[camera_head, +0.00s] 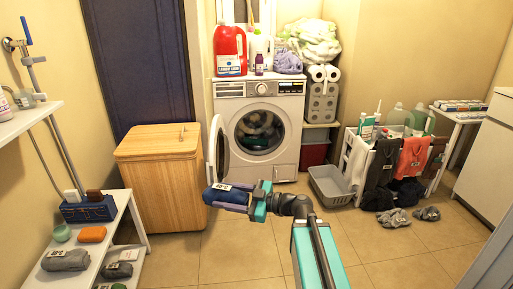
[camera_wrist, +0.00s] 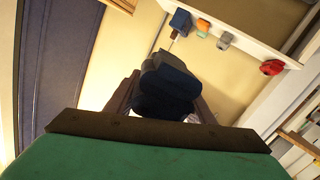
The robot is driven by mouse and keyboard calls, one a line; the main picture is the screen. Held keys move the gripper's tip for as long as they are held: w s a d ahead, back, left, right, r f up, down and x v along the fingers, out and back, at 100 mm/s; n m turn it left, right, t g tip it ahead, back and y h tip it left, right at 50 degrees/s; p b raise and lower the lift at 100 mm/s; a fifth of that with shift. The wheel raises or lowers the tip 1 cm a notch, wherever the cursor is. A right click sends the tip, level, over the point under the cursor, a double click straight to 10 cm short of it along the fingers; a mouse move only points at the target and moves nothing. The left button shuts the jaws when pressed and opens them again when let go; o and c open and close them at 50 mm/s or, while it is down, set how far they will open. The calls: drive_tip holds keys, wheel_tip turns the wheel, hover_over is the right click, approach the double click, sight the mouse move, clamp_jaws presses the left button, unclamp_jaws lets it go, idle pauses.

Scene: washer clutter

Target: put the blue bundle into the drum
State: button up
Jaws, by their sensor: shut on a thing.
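My gripper (camera_head: 247,200) is shut on the blue bundle (camera_head: 226,195), a dark blue roll with a white label. The gripper holds it in the air in front of the washer. In the wrist view the dark bundle (camera_wrist: 166,86) sits between the two fingers. The white washer (camera_head: 228,99) stands against the back wall. Its round door (camera_head: 219,150) is swung open to the left. The drum (camera_head: 260,131) shows through the opening, with dark and greenish cloth inside. The bundle is apart from the washer, below and left of the drum opening in the picture.
A wooden hamper (camera_head: 160,180) stands left of the washer. A grey basket (camera_head: 330,187) sits on the floor at its right, near a rack hung with clothes (camera_head: 411,157). A low white shelf (camera_head: 119,215) is at left. The tiled floor (camera_head: 235,255) before the washer is clear.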

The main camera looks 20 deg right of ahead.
drive_tip(key=d+r+p, duration=0.2)
drive_tip(key=r+p, duration=1.4)
drive_tip(key=p, duration=0.3)
drive_tip(key=s+d+r+p, duration=0.1)
drive_tip(key=d+r+p, duration=0.2)
drive_tip(key=r+p, duration=1.4)
drive_tip(key=p, duration=0.2)
drive_tip(key=shift+r+t+p, duration=0.2)
drive_tip(key=shift+t+p, duration=0.1)
drive_tip(key=shift+p, duration=0.1)
drive_tip(key=shift+w, duration=0.15)
